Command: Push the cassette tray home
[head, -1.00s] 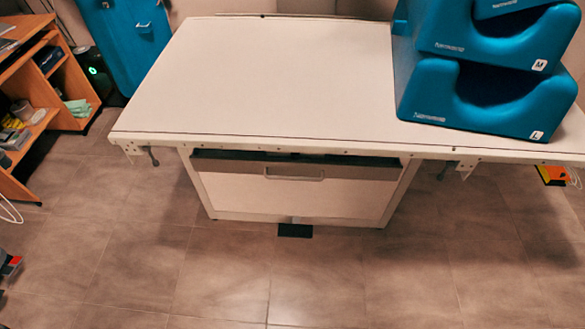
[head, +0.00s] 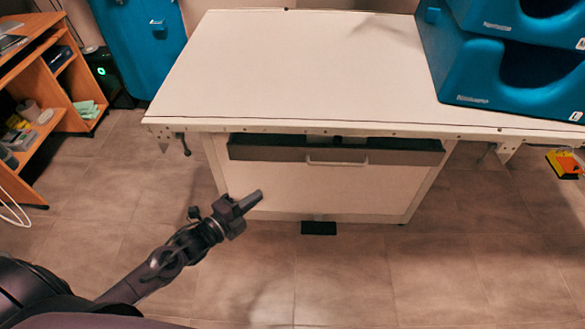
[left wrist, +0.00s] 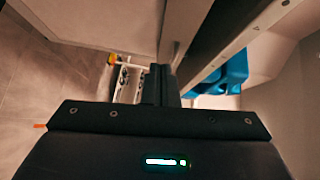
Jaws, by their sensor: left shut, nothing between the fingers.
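The cassette tray (head: 400,157) is a drawer-like unit with a pale handle (head: 337,162) under the table top. A dark strip shows along its top, below the table edge, so it seems to stand out a little from the cabinet. My left gripper (head: 258,196) is shut and empty, in front of the cabinet's left part, left of and lower than the handle in the head view. I cannot tell its distance from the tray. Its closed fingers also show in the left wrist view (left wrist: 160,84). My right gripper is not in view.
The white table (head: 300,75) overhangs the cabinet (head: 330,190). Blue foam supports (head: 480,75) are stacked at its right. A wooden shelf (head: 50,110) stands at left. A yellow and red object (head: 565,164) is at far right. The floor in front is clear.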

